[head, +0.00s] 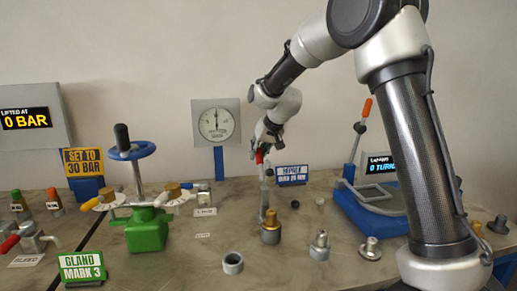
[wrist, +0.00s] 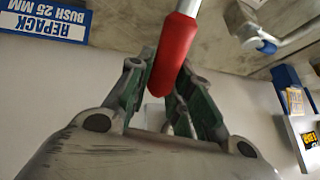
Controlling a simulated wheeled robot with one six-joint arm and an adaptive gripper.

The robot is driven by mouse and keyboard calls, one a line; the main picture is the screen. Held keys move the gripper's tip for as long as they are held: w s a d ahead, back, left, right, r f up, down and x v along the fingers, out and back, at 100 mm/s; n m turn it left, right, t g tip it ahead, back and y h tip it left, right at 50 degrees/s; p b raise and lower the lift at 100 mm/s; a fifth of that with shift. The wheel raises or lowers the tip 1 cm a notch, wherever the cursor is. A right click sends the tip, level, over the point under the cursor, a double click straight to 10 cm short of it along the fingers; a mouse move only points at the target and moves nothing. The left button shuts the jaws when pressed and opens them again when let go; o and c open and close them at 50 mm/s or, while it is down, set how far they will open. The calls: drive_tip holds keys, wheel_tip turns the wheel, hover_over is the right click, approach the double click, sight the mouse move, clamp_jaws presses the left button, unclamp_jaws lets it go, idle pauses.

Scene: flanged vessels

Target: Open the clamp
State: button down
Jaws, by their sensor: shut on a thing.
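My gripper (head: 261,146) is at the top of an upright grey lever (head: 266,190) with a red grip (head: 259,157). In the wrist view, my gripper's two green-lined fingers (wrist: 164,85) are shut on the red grip (wrist: 175,50), with one finger on each side. A pale metal rod (wrist: 262,43) runs on from beyond the grip. The lever looks to be the clamp's handle; its lower end is near a brass-topped fitting (head: 270,228), and I cannot tell whether they join. The clamp's jaw is not clear in either view.
A green valve (head: 147,230) with a blue handwheel (head: 133,151) stands left. A blue stand (head: 372,212) with an orange-tipped lever (head: 366,108) is right. Loose fittings (head: 233,263) (head: 320,246) stand in front. A blue sign (head: 292,174) and gauge (head: 216,124) are behind.

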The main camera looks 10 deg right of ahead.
drive_tip(key=shift+w+f+m+g, duration=0.1)
drive_tip(key=shift+w+f+g, duration=0.15)
drive_tip(key=shift+f+g, duration=0.45)
drive_tip(key=shift+w+f+m+g, duration=0.1)
drive_tip(key=shift+w+f+g, duration=0.2)
drive_tip(key=shift+f+g, duration=0.45)
drive_tip(key=shift+w+f+m+g, duration=0.1)
drive_tip(key=shift+w+f+g, duration=0.15)
drive_tip(key=shift+f+g, duration=0.45)
drive_tip(key=c, duration=1.3)
unclamp_jaws()
drive_tip(key=shift+f, duration=0.15)
drive_tip(key=shift+o, duration=0.2)
drive_tip(key=shift+r, duration=0.2)
drive_tip(key=v, duration=1.1)
drive_tip(key=shift+r, duration=0.4)
drive_tip(key=shift+w+d, duration=0.1)
